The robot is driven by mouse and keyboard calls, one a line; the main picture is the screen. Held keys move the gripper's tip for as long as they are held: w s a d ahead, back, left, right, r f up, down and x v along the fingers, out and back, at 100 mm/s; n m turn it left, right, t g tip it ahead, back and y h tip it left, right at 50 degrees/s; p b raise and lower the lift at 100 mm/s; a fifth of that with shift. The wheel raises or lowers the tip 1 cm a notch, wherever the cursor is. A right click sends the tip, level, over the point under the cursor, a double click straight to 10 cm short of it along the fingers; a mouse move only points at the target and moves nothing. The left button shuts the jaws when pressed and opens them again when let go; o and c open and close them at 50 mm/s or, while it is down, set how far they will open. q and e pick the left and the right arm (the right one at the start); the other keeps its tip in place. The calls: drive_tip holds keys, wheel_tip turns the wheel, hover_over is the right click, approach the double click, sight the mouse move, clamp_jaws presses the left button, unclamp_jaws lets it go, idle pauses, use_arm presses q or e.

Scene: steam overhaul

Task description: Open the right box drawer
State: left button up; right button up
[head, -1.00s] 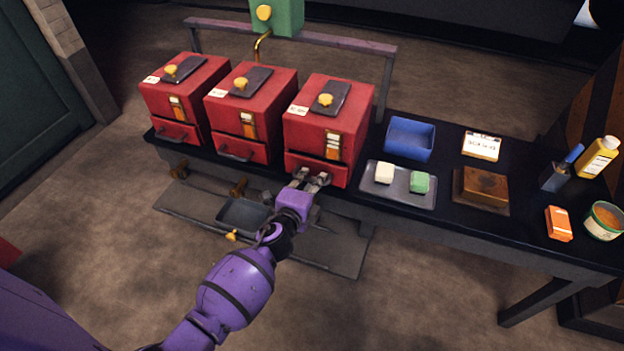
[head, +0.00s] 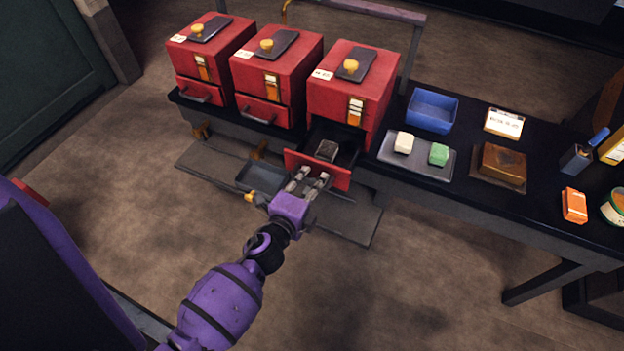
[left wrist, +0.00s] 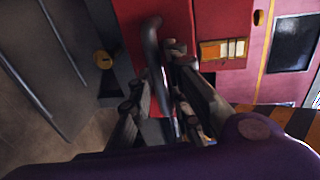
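The right red box (head: 350,85) stands on the dark bench, with a knob on its lid and an orange-and-white label on its front. Its drawer (head: 335,178) is pulled out toward me, and a small dark block (head: 327,151) lies inside. My left gripper (head: 308,180) is at the drawer front, with its fingers closed around the dark bar handle. In the left wrist view the handle (left wrist: 153,50) runs between the fingers against the red front. The fingers partly hide the grip. My right gripper is not in view.
Two more red boxes, the middle one (head: 275,70) and the left one (head: 208,50), have shut drawers. A blue bin (head: 433,109) and a grey tray (head: 390,158) with a white and a green block are to the right. A lower shelf (head: 345,222) lies below the drawer.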

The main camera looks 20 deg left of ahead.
use_arm(q)
drive_tip(key=shift+o, duration=0.6)
drive_tip(key=shift+s, duration=0.15)
drive_tip(key=v, duration=1.1)
drive_tip(key=shift+s+r, duration=0.15)
drive_tip(key=shift+s, duration=0.2)
